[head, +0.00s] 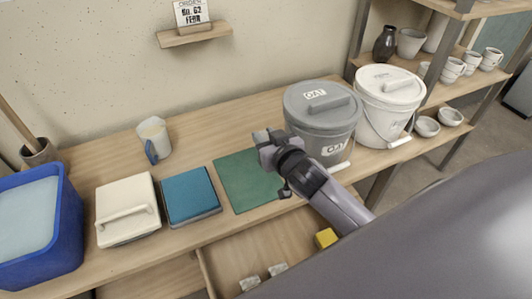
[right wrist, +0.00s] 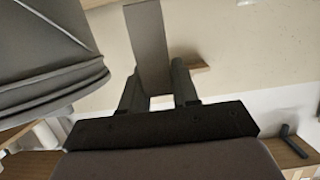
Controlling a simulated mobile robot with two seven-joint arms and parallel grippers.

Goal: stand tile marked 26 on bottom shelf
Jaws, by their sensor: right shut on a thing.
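My right gripper (head: 268,143) is over the table, just left of the grey bucket and above the far part of the green mat. In the right wrist view my right gripper (right wrist: 157,88) is shut on a flat grey-brown slab (right wrist: 148,40), which sticks out past the fingers. No number shows on it, so I cannot tell if it is tile 26. Two small pale speckled pieces, perhaps tiles (head: 278,269), lie in the open drawer (head: 225,262). The shelf rack (head: 455,98) stands at the right. My left gripper is not in view.
The grey bucket (head: 318,118) and white bucket (head: 385,112) are lidded. Bowls (head: 425,127), cups and a dark vase (head: 385,43) stand on the rack. The green mat (head: 240,185) is clear. A blue box (head: 190,196), white-lidded box (head: 126,208) and jug (head: 154,138) are left.

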